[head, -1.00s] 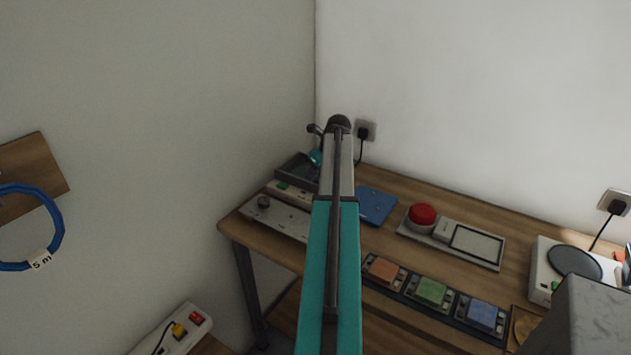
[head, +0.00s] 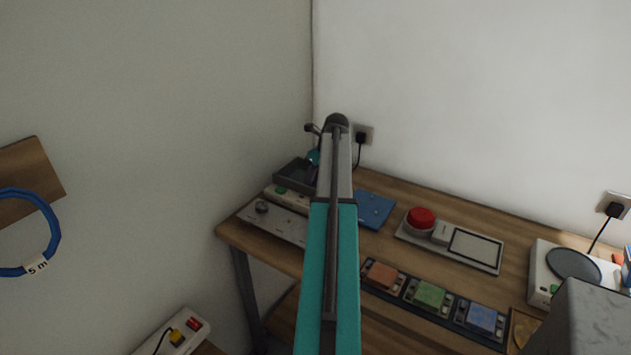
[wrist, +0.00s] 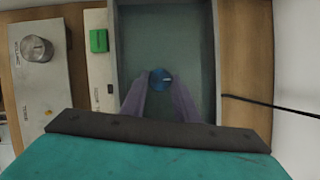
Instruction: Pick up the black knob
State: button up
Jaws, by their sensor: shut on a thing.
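My gripper (wrist: 160,92) is shut on a small round blue thing (wrist: 160,77), seen between its fingertips in the wrist view. I cannot tell whether this is the black knob; its colour looks blue. It is over the dark grey tray (wrist: 188,20), and I cannot tell its height above the tray floor. In the head view the tray (head: 292,177) is at the back left of the desk, and my arm hides the fingers. A round metallic-grey knob (wrist: 37,48) sits on a pale panel at left, also visible in the head view (head: 262,207).
A pale strip with a green button (wrist: 98,40) lies left of the tray. A black cable (wrist: 265,101) runs at right, near the wall. The desk also holds a blue plate (head: 374,208), a red button (head: 420,218) and coloured blocks (head: 430,294).

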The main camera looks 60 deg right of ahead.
jog(key=shift+r+b, duration=0.65)
jog(key=shift+r, duration=3.5)
jog(key=shift+a, duration=0.1)
